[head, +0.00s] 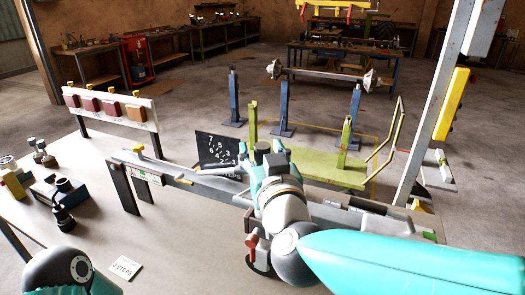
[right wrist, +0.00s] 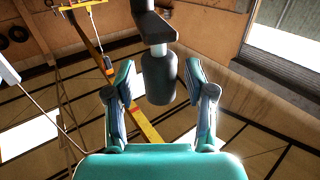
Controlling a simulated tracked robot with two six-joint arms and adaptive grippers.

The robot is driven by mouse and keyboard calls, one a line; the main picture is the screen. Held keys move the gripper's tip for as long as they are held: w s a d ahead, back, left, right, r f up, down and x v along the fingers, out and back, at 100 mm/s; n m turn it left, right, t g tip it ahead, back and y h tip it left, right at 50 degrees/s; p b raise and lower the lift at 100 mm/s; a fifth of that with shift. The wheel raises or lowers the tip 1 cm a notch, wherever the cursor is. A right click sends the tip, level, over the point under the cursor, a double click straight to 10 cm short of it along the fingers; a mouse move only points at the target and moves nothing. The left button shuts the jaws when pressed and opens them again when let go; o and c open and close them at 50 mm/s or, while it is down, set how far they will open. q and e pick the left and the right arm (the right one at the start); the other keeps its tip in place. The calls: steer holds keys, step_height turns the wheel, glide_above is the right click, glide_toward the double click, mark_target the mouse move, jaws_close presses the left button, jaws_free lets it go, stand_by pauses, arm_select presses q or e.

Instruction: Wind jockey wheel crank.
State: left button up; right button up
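The crank's dark grey handle (right wrist: 159,80) hangs from a dark bracket-like arm (right wrist: 152,27) in the right wrist view. My right gripper (right wrist: 160,75) is open, with one finger on each side of the handle and a visible gap on both sides. In the head view my right gripper (head: 265,168) is at a dark block (head: 277,163) above the grey beam (head: 210,181). My right arm hides much of what lies below, and I cannot make out the jockey wheel itself. Only part of my left arm shows at the bottom left; its gripper is out of view.
A red-handled part (head: 252,243) stands beside my right arm. A black numbered board (head: 216,150) rises behind the beam. Dark fittings (head: 62,205) stand on the pale surface at left, near a card (head: 124,268). A green frame (head: 310,168) and blue posts are beyond.

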jaws_close()
stand_by(0.3)
